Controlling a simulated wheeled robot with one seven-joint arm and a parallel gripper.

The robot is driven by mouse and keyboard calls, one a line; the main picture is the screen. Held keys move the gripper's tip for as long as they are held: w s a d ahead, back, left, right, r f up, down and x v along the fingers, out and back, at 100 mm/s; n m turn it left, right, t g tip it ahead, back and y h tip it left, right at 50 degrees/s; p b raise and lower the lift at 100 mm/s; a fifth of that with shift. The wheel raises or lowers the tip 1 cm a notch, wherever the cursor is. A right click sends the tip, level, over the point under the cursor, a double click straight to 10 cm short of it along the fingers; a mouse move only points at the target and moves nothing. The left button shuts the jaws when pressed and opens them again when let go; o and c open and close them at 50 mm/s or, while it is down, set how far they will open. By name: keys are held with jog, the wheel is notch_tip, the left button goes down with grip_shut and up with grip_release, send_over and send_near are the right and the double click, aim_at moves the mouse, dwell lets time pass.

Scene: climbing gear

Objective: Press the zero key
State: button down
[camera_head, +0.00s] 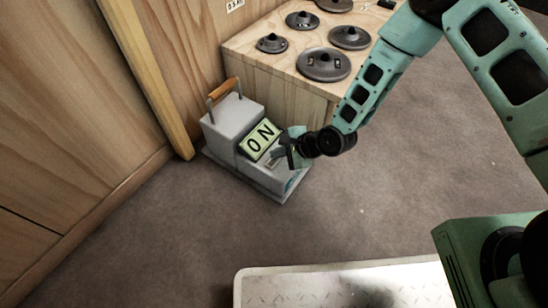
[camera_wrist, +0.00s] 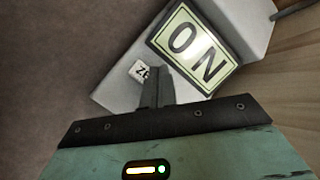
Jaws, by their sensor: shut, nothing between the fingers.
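A grey scale-like box (camera_head: 232,119) with an orange-brown handle stands on the floor beside the wooden cabinet. Its tilted display (camera_head: 260,139) reads "ON"; the display also shows in the wrist view (camera_wrist: 194,48). In the wrist view a small white label (camera_wrist: 139,71) starting with "ZE" lies on the grey housing, partly hidden by my fingers. My gripper (camera_head: 290,156) is shut and empty, over the lower front part of the box. In the wrist view its fingertips (camera_wrist: 158,72) are right beside the label. The key itself is hidden, and I cannot tell whether the fingers touch it.
The wooden cabinet (camera_head: 285,92) with several dark round weights on top stands behind and to the right of the box. A wooden post (camera_head: 150,75) and panelled wall are at the left. A light tray-like platform (camera_head: 330,285) is at the front; carpet between is clear.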

aim_at(278, 161)
notch_tip(278, 161, up, 5)
jog(key=p, duration=0.5)
dwell(0.6)
